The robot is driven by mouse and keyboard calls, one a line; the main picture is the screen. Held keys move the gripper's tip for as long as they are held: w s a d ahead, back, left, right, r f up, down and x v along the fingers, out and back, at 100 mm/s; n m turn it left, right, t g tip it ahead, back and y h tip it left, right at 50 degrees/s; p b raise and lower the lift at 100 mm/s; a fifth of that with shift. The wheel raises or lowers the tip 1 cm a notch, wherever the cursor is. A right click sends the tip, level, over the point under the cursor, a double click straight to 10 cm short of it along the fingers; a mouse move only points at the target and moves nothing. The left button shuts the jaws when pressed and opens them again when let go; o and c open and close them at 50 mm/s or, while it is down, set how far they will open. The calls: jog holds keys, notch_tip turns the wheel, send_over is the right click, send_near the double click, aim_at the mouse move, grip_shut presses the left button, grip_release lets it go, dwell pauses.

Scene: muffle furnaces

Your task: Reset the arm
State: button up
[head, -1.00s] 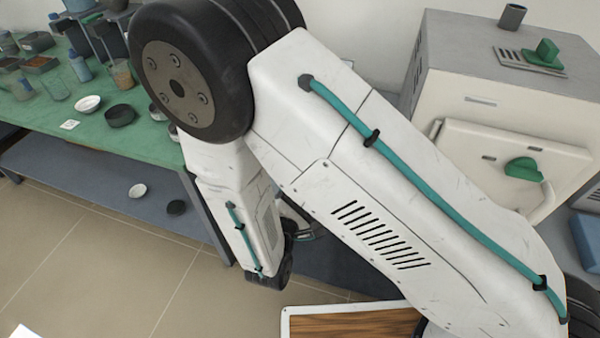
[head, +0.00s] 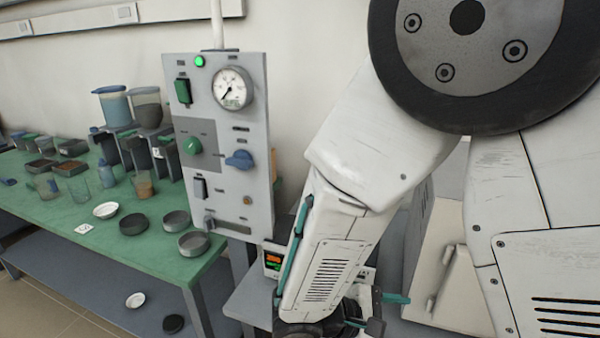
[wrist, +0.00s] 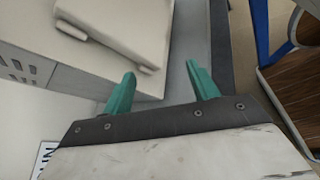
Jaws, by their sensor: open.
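My arm fills the right half of the head view, its forearm pointing down. My gripper (head: 380,311) shows at the lower middle of that view, partly hidden by the wrist. In the wrist view my gripper (wrist: 162,88) has two teal fingers set wide apart, with nothing between them. A pale furnace (head: 447,265) stands behind my arm, mostly covered by it. Its pale casing and door also show at the upper left of the wrist view (wrist: 115,30), beyond the fingers.
A grey control panel (head: 222,150) with a gauge stands left of my arm. A green table (head: 170,262) with several dishes and jars is at the left. In the wrist view, a blue post (wrist: 261,28) and a wooden surface (wrist: 287,82) are at the right.

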jog(key=s+d+r+m+y, duration=0.4)
jog(key=s+r+m+y, duration=0.1)
jog(key=r, duration=0.4)
jog(key=s+d+r+m+y, duration=0.4)
jog(key=s+r+m+y, duration=0.2)
jog(key=r+m+y, duration=0.2)
jog(key=shift+d+r+g+y, duration=0.15)
jog(key=shift+r+g+y, duration=0.2)
jog(key=shift+r, duration=0.2)
dwell(1.9)
